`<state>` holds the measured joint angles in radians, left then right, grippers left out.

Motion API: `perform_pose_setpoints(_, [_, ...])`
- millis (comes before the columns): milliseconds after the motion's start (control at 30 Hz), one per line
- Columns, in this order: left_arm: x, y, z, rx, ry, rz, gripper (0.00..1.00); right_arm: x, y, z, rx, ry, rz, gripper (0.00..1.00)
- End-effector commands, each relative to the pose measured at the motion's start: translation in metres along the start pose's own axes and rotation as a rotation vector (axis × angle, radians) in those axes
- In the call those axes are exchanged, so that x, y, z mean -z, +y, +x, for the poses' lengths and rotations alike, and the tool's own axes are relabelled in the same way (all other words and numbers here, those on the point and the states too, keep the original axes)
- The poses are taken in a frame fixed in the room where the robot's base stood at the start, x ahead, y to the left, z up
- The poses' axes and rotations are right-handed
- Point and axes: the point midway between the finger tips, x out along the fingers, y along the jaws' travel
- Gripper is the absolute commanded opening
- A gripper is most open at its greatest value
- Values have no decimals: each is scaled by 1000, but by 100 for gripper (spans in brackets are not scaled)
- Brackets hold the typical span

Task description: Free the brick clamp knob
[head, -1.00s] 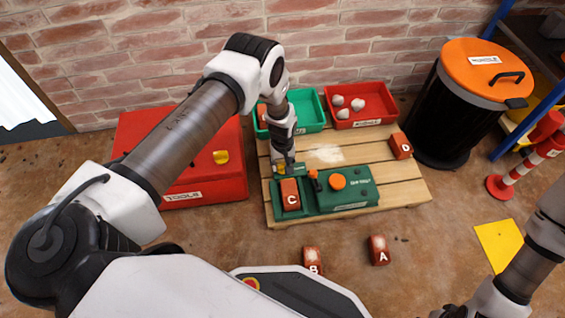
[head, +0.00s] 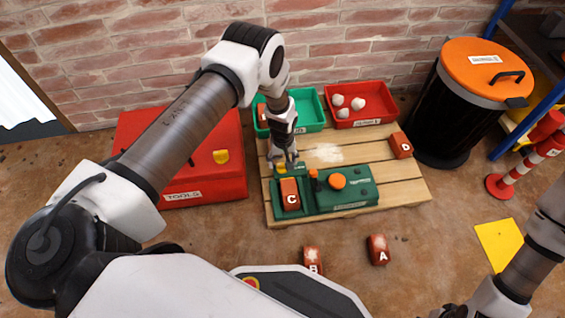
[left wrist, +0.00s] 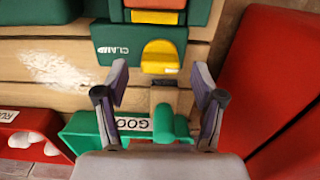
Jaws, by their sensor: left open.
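The clamp's yellow knob (left wrist: 160,57) sits on the green block labelled CLAMP (left wrist: 118,42) in the left wrist view. It also shows small in the head view (head: 280,168), at the far left end of the green fixture. My left gripper (left wrist: 160,78) is open and empty. Its fingers stand apart on either side, a little short of the knob, not touching it. Brick C (head: 289,194) lies red in the fixture's green holder, in front of the knob; its edge shows at the top of the wrist view (left wrist: 155,4).
An orange knob (head: 337,181) stands on the green fixture base. A green bin (head: 308,112) and a red bin (head: 358,123) with pale rubble stand behind. A red toolbox (head: 205,184) is left. Brick D (head: 401,145) is on the pallet (head: 410,190); bricks A (head: 379,250) and B (head: 313,258) lie on the floor.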

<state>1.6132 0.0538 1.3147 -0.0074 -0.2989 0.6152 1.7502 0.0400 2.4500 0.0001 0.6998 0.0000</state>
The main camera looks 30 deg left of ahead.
Motion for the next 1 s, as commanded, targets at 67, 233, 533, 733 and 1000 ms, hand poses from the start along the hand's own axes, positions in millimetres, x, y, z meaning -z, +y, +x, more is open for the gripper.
perform_pose_setpoints(67, [1,1,-20,-2,2,0,69,0,0,0,0,0,0,40])
perform_pose_setpoints(233, [1,1,-65,-2,2,-1,69,0,0,0,0,0,0,40])
perform_pose_setpoints(533, [0,0,-101,0,0,0,69,0,0,0,0,0,0,40])
perform_pose_setpoints(733, [0,0,-101,0,0,0,69,0,0,0,0,0,0,40])
perform_pose_setpoints(1000, [-1,-1,-100,2,-2,0,69,0,0,-1,0,0,0,40])
